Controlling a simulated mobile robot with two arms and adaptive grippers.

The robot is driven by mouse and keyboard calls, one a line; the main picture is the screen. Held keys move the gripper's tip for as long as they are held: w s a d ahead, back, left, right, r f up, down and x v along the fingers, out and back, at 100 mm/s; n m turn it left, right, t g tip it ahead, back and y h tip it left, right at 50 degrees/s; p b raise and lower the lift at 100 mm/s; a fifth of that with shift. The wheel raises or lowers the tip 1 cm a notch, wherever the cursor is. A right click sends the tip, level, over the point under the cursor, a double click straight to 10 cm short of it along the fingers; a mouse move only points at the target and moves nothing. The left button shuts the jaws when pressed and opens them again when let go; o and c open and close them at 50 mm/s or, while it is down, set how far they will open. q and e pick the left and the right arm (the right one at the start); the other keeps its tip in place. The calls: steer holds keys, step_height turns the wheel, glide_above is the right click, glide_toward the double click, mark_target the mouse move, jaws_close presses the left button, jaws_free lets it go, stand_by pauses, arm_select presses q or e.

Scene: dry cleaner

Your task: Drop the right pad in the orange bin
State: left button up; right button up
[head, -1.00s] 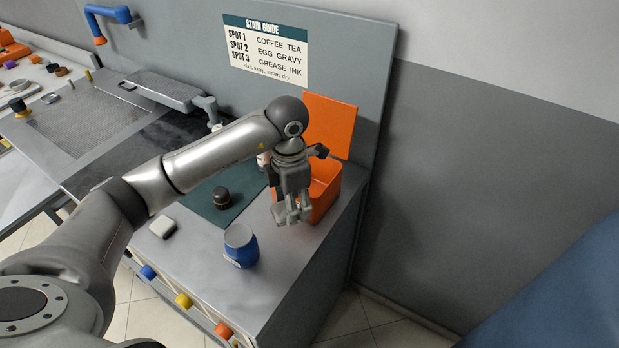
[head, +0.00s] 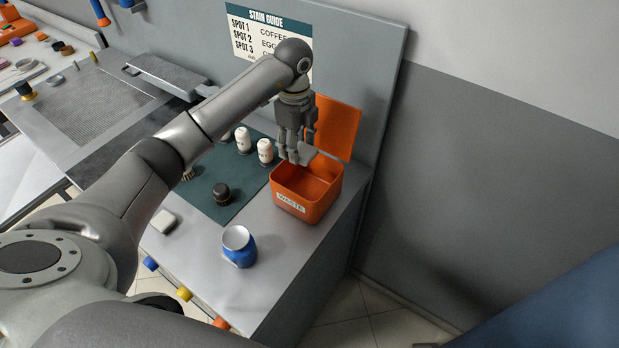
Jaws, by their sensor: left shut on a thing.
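The orange bin (head: 318,207), labelled WASTE, stands on the counter with its lid raised at the back and its top open. My left gripper (head: 296,158) is above the bin's opening, near its back left part. It is shut on a small light grey pad (head: 305,155), partly hidden by the fingers. Another pale pad (head: 163,222) lies on the counter at the left, beside the green mat. My right gripper is not in view.
A blue jar (head: 240,250) stands on the counter in front of the bin. Two white bottles (head: 265,151) and a dark brush-like item (head: 222,194) stand on the green mat (head: 205,207). The counter between jar and bin is clear.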

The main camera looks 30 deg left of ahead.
arm_select(q)
steer(key=shift+w+a+r+n, duration=0.2)
steer(key=shift+w+n, duration=0.3)
steer(key=shift+n, duration=0.6)
steer(key=shift+w, duration=0.1)
steer(key=shift+f+n, duration=0.2)
steer(key=shift+n, duration=0.1)
step_height(320, 180, down, 6)
steer(key=b, duration=0.4)
steer(key=shift+r, duration=0.15)
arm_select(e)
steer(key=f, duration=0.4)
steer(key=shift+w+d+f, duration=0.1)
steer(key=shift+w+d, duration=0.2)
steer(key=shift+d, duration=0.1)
arm_select(q)
steer(key=o, duration=1.1)
steer(key=shift+c, duration=0.2)
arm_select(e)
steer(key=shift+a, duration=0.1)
arm_select(q)
steer(key=shift+r, duration=0.1)
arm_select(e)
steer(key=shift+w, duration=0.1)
